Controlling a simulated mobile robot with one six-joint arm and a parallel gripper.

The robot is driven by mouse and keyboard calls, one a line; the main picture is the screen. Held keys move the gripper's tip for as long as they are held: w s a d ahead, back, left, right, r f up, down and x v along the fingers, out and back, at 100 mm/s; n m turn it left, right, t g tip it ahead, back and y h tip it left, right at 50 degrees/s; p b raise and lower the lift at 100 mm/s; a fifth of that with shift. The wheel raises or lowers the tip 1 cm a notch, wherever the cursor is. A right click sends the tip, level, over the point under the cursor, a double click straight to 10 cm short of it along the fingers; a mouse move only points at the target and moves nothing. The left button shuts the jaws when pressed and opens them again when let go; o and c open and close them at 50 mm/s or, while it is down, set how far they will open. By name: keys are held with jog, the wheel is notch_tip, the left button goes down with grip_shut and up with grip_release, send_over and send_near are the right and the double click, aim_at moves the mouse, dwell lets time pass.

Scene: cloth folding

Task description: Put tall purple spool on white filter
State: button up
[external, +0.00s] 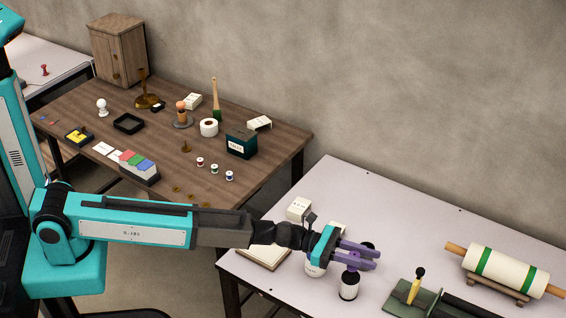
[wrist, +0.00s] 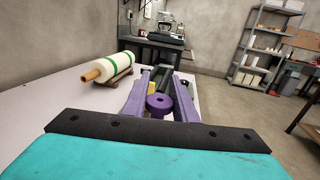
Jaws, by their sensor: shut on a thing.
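My gripper (external: 368,257) has two purple fingers over the pale table at the right. A white round object (external: 315,269), possibly the white filter, is just left of the spool, partly hidden by my gripper.
A white box (external: 298,209) and an open book (external: 265,257) lie left. The back of the pale table (external: 400,205) is clear.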

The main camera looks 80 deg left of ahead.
jog(key=shift+f+p, duration=0.4)
jog(key=shift+f, duration=1.35)
jog(key=shift+f, duration=0.15)
jog(key=o, duration=1)
jog(key=shift+r, duration=0.25)
jog(key=shift+s+a+f, duration=0.1)
jog(key=shift+s+a, duration=0.25)
jog(key=shift+s, duration=0.2)
jog(key=shift+b+v, duration=1.35)
jog(key=shift+v, duration=4)
